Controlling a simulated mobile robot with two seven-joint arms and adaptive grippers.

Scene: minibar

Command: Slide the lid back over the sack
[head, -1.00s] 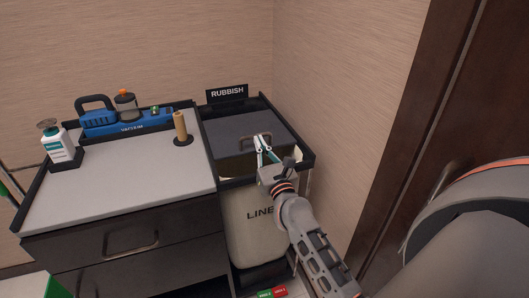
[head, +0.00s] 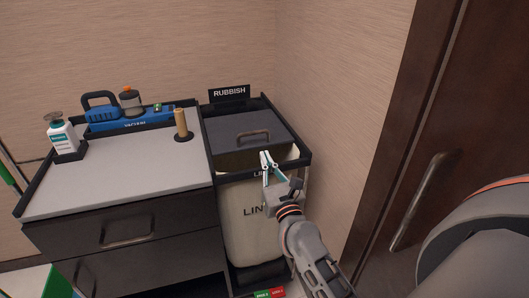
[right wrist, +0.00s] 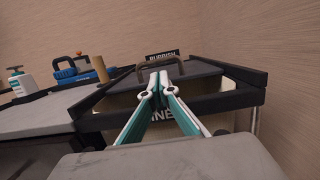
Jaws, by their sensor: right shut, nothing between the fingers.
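The lid (head: 238,128) is a dark grey flat panel with a bar handle (head: 254,134). It covers the back part of the bin frame, and the front part of the opening is uncovered. The cream sack (head: 243,220) hangs below in the black frame, its pale inside showing in the gap. My right gripper (head: 266,156) is shut and empty over the front of the opening, just in front of the handle and apart from it in the head view. In the right wrist view its fingertips (right wrist: 159,78) meet, with the handle (right wrist: 160,66) behind them. My left gripper is not in view.
A grey-topped drawer cabinet (head: 120,178) stands left of the bin, holding a blue vacuum (head: 130,117), a white bottle (head: 62,135) and a tan cylinder (head: 181,123). A RUBBISH sign (head: 229,92) stands behind the lid. The wall and a dark door (head: 440,130) are at the right.

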